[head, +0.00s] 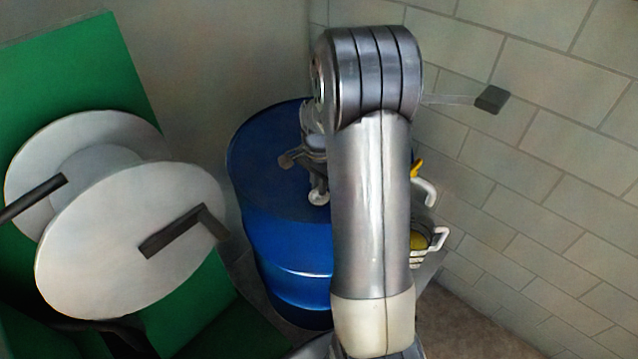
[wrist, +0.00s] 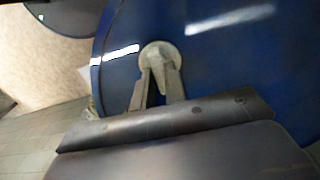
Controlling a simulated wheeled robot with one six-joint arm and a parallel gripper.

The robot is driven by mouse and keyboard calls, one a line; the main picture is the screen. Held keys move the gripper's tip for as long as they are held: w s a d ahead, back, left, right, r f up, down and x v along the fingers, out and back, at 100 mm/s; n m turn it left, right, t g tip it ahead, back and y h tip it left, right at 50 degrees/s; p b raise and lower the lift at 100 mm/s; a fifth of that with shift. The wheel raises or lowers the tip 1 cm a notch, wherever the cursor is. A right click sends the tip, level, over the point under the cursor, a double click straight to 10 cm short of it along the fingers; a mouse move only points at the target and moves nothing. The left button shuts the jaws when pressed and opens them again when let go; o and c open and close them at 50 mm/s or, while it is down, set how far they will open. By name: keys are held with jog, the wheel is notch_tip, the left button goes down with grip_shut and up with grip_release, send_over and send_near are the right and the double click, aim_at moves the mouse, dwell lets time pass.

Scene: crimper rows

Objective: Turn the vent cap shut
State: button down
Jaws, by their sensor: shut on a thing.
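The vent cap (wrist: 159,52) is a small pale round knob on the top of a blue drum. In the wrist view my gripper (wrist: 158,72) is shut on it, with its two fingers reaching up to the cap from below. In the head view the cap (head: 319,197) shows as a small light disc at the tip of my gripper (head: 316,190), close to the drum lid. My own arm hides the right part of the lid. I cannot tell how far the cap is turned. The blue drum (head: 290,250) stands upright against the wall corner.
A green machine (head: 90,60) with two large pale discs (head: 130,240) and dark crank handles stands on the left, near the drum. A block wall (head: 540,150) closes the right side. Behind my arm is a yellow-and-white item (head: 418,258), partly hidden. Some floor (head: 470,325) is bare at lower right.

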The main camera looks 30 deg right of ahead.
jog(key=c, duration=1.4)
grip_release()
jog(key=shift+c, duration=0.2)
jog(key=shift+r, duration=0.15)
notch_tip(320, 180, up, 11)
jog(key=shift+f, duration=0.2)
notch_tip(320, 180, down, 11)
jog(key=shift+r, duration=0.1)
